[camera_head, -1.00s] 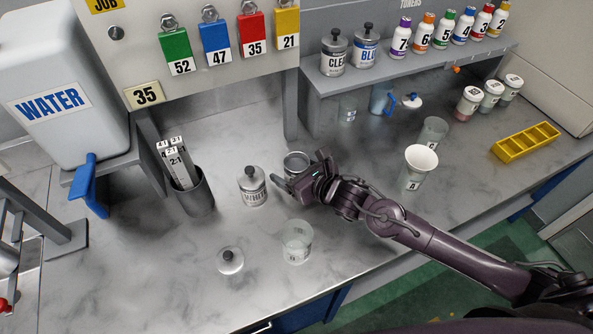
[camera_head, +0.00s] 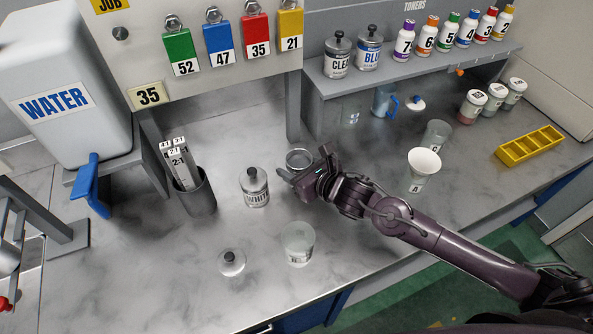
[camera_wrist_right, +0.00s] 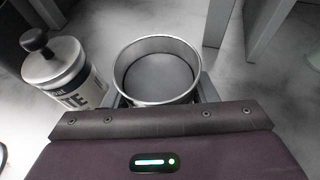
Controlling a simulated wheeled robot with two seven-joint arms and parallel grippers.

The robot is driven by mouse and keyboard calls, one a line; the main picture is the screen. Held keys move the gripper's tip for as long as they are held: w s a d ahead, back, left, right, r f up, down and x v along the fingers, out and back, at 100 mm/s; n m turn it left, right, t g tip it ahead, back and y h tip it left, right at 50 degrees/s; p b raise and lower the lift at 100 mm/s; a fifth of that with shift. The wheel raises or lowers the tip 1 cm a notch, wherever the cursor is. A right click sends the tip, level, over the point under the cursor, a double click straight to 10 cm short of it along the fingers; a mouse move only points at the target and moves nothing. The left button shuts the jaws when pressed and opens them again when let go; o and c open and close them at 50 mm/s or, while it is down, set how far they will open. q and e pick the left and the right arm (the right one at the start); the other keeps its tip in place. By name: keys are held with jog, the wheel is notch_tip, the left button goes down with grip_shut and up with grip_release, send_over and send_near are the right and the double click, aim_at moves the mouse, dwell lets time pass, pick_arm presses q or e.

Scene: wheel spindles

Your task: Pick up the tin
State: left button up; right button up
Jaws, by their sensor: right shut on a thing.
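An open, lidless metal tin (camera_head: 299,157) is at the middle of the bench, right of the tin labelled WHITE (camera_head: 254,190). My right gripper (camera_head: 303,167) is shut on the open tin, with a finger on either side of it. In the right wrist view the open tin (camera_wrist_right: 157,72) sits upright and looks empty, between the gripper's fingers (camera_wrist_right: 158,95). Its lower part is hidden by my gripper. The WHITE tin (camera_wrist_right: 62,75) has its black-knobbed lid on and stands close by, apart. My left gripper is not in view.
A loose black-knobbed lid (camera_head: 231,263) and a clear cup (camera_head: 298,244) are in front on the bench. A holder of sticks (camera_head: 197,195) stands left. Two more tins (camera_head: 338,58) and toner bottles (camera_head: 404,42) are on the shelf behind. A yellow rack (camera_head: 530,145) lies right.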

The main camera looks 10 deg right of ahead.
notch_tip(320, 180, up, 18)
jog(key=shift+r, duration=0.2)
dwell(1.3)
